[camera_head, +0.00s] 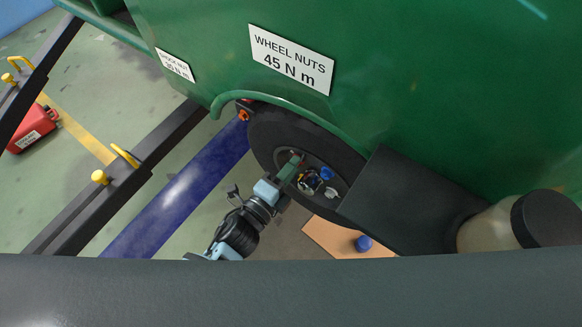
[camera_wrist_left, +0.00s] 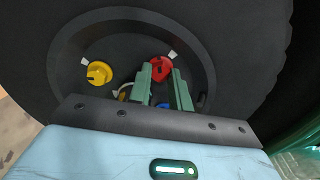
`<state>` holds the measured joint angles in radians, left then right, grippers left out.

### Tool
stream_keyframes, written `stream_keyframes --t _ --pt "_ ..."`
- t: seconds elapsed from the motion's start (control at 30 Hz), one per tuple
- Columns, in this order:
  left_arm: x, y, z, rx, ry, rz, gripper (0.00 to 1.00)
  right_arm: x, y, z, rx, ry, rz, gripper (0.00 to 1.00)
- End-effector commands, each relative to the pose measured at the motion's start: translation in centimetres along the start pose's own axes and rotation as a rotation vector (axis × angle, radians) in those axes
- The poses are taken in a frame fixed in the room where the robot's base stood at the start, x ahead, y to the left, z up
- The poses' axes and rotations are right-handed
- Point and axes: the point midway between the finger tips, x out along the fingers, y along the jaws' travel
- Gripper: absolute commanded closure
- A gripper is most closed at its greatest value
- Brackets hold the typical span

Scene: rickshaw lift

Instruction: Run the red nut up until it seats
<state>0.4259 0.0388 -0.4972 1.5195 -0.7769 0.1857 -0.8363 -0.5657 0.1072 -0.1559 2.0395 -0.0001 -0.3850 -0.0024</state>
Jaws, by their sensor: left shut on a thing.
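The red nut (camera_wrist_left: 160,68) sits on the dark wheel (camera_wrist_left: 240,40), between the green fingertips of my left gripper (camera_wrist_left: 162,74). The fingers are shut on it, one at each side. In the head view my left gripper (camera_head: 293,163) reaches to the hub of the wheel (camera_head: 272,128), and the red nut is mostly hidden by it. A yellow nut (camera_wrist_left: 98,73) is left of the red one. A blue nut (camera_wrist_left: 163,105) is partly hidden between the fingers; it shows better in the head view (camera_head: 327,173). My right gripper is not in view.
A green body (camera_head: 400,110) with a sign (camera_head: 291,60) reading "WHEEL NUTS 45 N m" overhangs the wheel. A blue bar (camera_head: 185,195) runs to the wheel's left. A blue object (camera_head: 363,243) lies on a tan board (camera_head: 328,238). A red can (camera_head: 36,128) stands far left.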

Motion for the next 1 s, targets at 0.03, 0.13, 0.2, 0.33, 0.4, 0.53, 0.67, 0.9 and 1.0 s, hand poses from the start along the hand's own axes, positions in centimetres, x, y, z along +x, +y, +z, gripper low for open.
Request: stream_keyframes --t 0.03,0.13,0.2,0.33,0.4,0.53,0.67,0.9,1.0 --pt "-0.19 0.4 -0.01 0.028 -0.001 0.007 1.0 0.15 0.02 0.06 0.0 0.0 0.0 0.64" --pt "-0.19 0.38 -0.01 0.076 0.0 0.006 1.0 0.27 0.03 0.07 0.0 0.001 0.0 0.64" --pt "-0.19 0.37 -0.01 0.104 0.0 0.006 1.0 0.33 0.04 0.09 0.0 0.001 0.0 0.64" --pt "-0.2 0.38 -0.01 0.139 0.0 0.007 1.0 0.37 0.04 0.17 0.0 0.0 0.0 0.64" --pt "-0.2 0.38 -0.01 0.152 0.0 0.007 1.0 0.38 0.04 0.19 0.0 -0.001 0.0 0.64" --pt "-0.21 0.39 -0.01 0.162 0.0 0.007 1.0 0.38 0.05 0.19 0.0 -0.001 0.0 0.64" --pt "-0.21 0.39 -0.01 0.164 0.001 0.008 1.0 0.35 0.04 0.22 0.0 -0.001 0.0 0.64" --pt "-0.23 0.42 -0.02 0.163 0.001 0.008 0.78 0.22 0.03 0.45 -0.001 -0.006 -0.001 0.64" --pt "-0.19 0.35 -0.01 0.162 0.001 0.007 0.65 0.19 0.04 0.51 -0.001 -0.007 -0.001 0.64"
